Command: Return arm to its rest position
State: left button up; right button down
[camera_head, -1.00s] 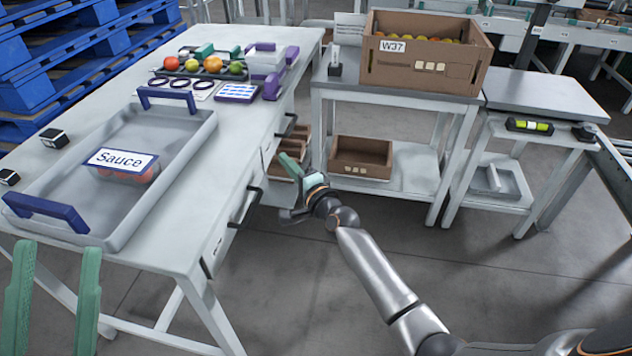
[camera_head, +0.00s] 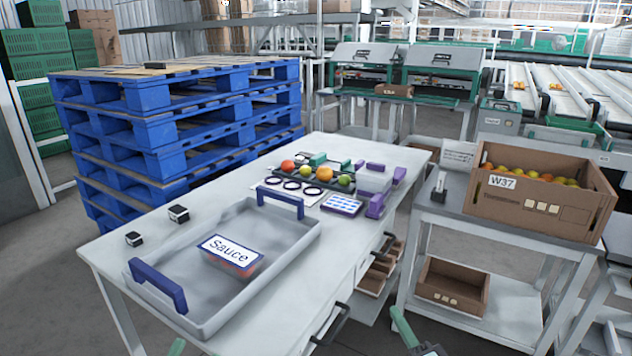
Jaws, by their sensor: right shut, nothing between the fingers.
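My right gripper (camera_head: 405,330) is at the bottom edge, right of the white table. Its green fingers are shut and hold nothing; most of the arm is out of view. Of my left gripper, only one green fingertip (camera_head: 177,347) shows at the bottom edge, in front of the table, so its opening cannot be seen.
The white table (camera_head: 370,150) bears a grey tray (camera_head: 290,240) with blue handles and a container labelled Sauce (camera_head: 230,256). A W37 tomato box (camera_head: 540,205) stands on a side stand at right. Blue pallets (camera_head: 150,130) are stacked behind the table.

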jog(key=s+a+r+n+t+y, duration=0.1)
jog(key=s+a+r+n+y, duration=0.15)
jog(key=s+r+n, duration=0.6)
jog(key=s+a+r+n+t+y, duration=0.25)
jog(key=s+r+n, duration=0.25)
jog(key=s+n, duration=0.55)
pick_arm(q)
jog(key=s+a+f+n+g+y+p, duration=0.3)
jog(key=s+f+n+g+y+p, duration=0.2)
jog(key=p, duration=1.9)
jog(key=s+f+g, duration=0.3)
jog(key=f+g, duration=0.3)
jog(key=shift+s+f+g+y, duration=0.15)
jog(key=shift+f+g+y, duration=0.15)
jog(key=shift+f+y, duration=0.1)
pick_arm(e)
jog(key=s+d+f+m+g+h, duration=0.1)
jog(key=s+f+m+g+h, duration=0.1)
jog(key=f+g, duration=0.4)
jog(key=s+d+f+m+g+h, duration=0.1)
jog(key=s+f+m+g+h, duration=0.1)
jog(key=s+f+g+h, duration=0.2)
jog(key=shift+s+d+f+g, duration=0.3)
jog(key=shift+f+g, duration=0.55)
jog(key=shift+g, duration=0.3)
pick_arm(q)
jog(key=shift+d+r, duration=0.1)
